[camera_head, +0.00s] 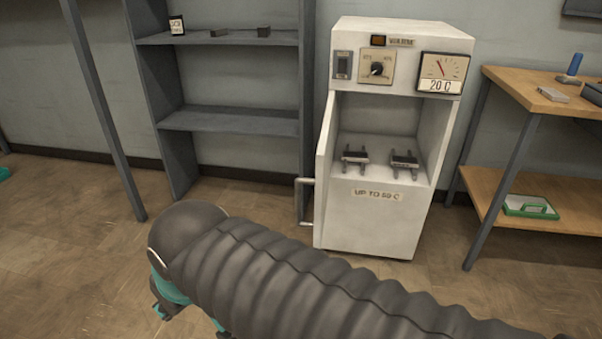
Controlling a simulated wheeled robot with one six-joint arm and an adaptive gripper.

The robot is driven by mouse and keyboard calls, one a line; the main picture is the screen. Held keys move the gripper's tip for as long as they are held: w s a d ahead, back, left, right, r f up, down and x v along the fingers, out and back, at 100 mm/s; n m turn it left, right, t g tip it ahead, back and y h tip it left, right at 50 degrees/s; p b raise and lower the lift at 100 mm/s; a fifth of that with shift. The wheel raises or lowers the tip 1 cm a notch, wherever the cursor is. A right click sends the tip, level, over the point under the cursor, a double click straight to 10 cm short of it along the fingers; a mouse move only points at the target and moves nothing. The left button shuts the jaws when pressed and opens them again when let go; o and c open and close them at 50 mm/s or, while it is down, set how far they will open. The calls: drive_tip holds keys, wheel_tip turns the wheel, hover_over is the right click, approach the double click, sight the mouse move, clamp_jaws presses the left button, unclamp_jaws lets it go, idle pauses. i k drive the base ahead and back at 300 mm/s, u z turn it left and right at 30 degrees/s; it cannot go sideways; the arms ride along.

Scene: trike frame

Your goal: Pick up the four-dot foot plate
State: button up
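I cannot pick out the four-dot foot plate; no dots can be read at this size. Two dark metal pieces with prongs, a left one (355,157) and a right one (404,162), sit inside the open chamber of the white cabinet (366,226).
The cabinet door (326,170) stands open on its left side, its handle (305,200) sticking out. The dial reads about 20 C. A wooden bench (520,88) at right holds a blue-handled tool (574,66); a green tray (530,207) lies below. The lower grey shelf (230,121) is empty.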

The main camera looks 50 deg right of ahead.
sight(414, 162)
drive_tip(key=u, duration=0.75)
drive_tip(key=i, duration=0.4)
drive_tip(key=z, duration=2.85)
